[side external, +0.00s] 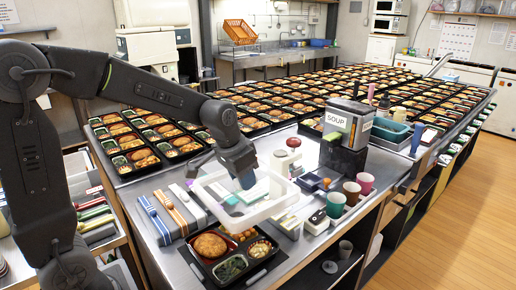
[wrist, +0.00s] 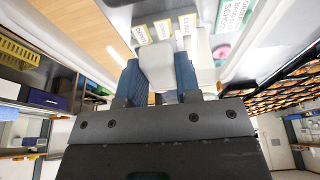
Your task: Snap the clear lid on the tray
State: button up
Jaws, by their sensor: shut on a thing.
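The clear lid (side external: 265,214) looks whitish and shallow, with a raised rim. My gripper (side external: 246,182) is shut on it and holds it above the front of the steel table. In the wrist view a pale part of the lid (wrist: 158,65) shows between the two blue fingers. The black bento tray (side external: 248,264) sits below and slightly in front of the lid, near the table's front edge. It holds a round brown cutlet, greens and other food. The lid appears apart from the tray and covers its far part in the side view.
Many filled trays (side external: 290,104) cover the table behind. A soup warmer (side external: 345,135) and several cups (side external: 352,192) stand to the right. Wrapped bundles (side external: 160,218) lie left of the tray. The aisle floor (side external: 470,200) at the right is clear.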

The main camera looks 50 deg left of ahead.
aim_at(223, 198)
jog(key=shift+n, duration=0.3)
jog(key=s+f, duration=0.1)
jog(key=s, duration=0.1)
jog(key=s+f, duration=0.1)
jog(key=f, duration=0.1)
jog(key=s+f, duration=0.1)
jog(key=s, duration=0.1)
jog(key=shift+s+d+f, duration=0.35)
jog(key=shift+d, duration=0.05)
jog(key=shift+f, duration=3.05)
jog(key=shift+f, duration=0.8)
jog(key=shift+f, duration=0.35)
jog(key=shift+f, duration=0.4)
jog(key=o, duration=1)
jog(key=shift+c, duration=0.2)
jog(key=shift+o, duration=0.5)
